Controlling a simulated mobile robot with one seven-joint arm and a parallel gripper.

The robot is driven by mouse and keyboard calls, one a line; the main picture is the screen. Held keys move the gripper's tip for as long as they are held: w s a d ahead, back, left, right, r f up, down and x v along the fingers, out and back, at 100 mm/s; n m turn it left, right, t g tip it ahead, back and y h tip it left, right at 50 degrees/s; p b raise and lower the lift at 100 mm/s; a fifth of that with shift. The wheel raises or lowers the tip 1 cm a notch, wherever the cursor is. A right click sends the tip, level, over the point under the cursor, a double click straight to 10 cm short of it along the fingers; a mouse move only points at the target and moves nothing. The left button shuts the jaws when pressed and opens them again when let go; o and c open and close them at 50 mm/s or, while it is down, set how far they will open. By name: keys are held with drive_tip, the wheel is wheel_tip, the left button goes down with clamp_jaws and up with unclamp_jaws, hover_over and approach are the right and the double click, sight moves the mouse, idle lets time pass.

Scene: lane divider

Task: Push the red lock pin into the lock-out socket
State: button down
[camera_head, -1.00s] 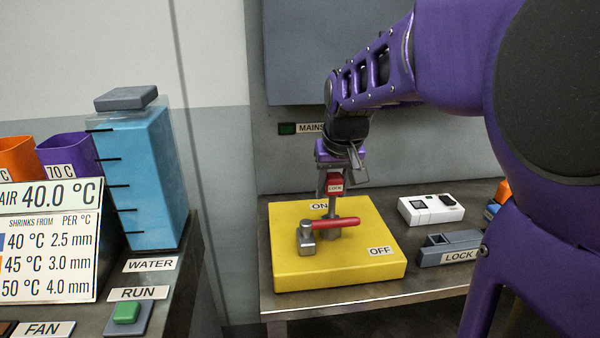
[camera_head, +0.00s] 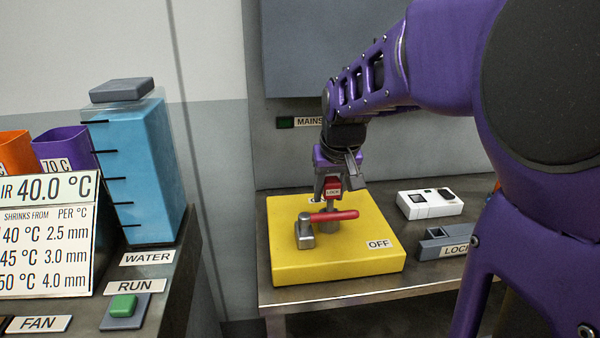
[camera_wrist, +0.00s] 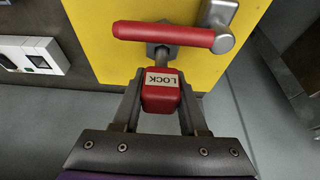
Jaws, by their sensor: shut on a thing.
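The red lock pin (camera_head: 332,184), marked LOCK, is upright between the fingers of my gripper (camera_head: 331,178). In the wrist view my gripper (camera_wrist: 161,92) is shut on the pin's red head (camera_wrist: 161,99), and its grey shank (camera_wrist: 161,61) points to the grey socket (camera_wrist: 153,51). In the head view the socket (camera_head: 327,227) stands on the yellow block (camera_head: 290,266), partly behind the red lever handle (camera_head: 335,215). The shank's lower end meets the socket; how deep it sits is hidden.
The lever's grey hub (camera_head: 304,232) is left of the socket, its handle close to the pin. A white device (camera_head: 430,204) and a grey LOCK holder (camera_head: 440,243) lie to the right. A WATER tank (camera_head: 140,170) stands on the left bench.

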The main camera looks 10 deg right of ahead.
drive_tip(key=shift+f, duration=0.4)
drive_tip(key=shift+c, duration=1.8)
unclamp_jaws()
